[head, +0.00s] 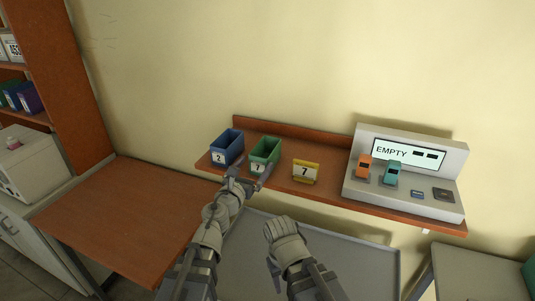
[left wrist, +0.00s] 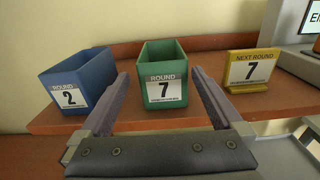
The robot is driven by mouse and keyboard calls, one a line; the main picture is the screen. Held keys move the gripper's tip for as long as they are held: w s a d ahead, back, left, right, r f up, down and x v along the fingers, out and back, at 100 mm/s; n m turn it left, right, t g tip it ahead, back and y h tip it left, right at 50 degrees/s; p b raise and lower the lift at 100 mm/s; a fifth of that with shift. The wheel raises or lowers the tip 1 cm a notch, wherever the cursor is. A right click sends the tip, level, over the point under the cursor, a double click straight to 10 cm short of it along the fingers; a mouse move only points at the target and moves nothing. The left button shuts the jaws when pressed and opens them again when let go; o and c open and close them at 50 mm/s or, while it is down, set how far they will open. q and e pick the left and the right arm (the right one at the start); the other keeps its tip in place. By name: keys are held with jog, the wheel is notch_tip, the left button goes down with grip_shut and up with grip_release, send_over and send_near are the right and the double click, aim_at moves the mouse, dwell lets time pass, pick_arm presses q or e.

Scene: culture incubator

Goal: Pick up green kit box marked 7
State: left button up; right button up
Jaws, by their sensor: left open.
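The green kit box (head: 264,152) stands upright on the brown wall shelf, with a white label marked 7. In the left wrist view the green box (left wrist: 163,88) sits straight ahead between the fingers, its label reading ROUND 7. My left gripper (head: 247,172) is open and empty, just in front of and below the green box. Its two fingers (left wrist: 162,92) also show in the left wrist view, on either side of the label. I cannot tell whether they touch the box. My right arm is in the head view at the lower middle, but its jaw state is unclear (head: 279,230).
A blue box (head: 227,147) marked 2 stands close left of the green box. A yellow sign (head: 306,171) reading NEXT ROUND 7 stands to its right. A grey console (head: 410,165) reading EMPTY holds orange and teal devices. A brown table (head: 125,215) lies left below.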

aim_at(256, 162)
pick_arm(q)
jog(key=shift+w+d+f, duration=0.15)
jog(key=shift+w+d, duration=0.05)
jog(key=shift+w, duration=0.4)
jog(key=shift+s, duration=0.1)
pick_arm(e)
jog(key=shift+w+d, duration=0.15)
jog(key=shift+w, duration=0.25)
pick_arm(q)
jog(key=shift+w, duration=0.2)
jog(key=shift+x, duration=3.75)
jog(key=shift+s+d, duration=0.15)
jog(key=shift+d, duration=0.05)
jog(key=shift+c, duration=0.6)
jog(key=c, duration=1.1)
jog(key=shift+c, duration=0.2)
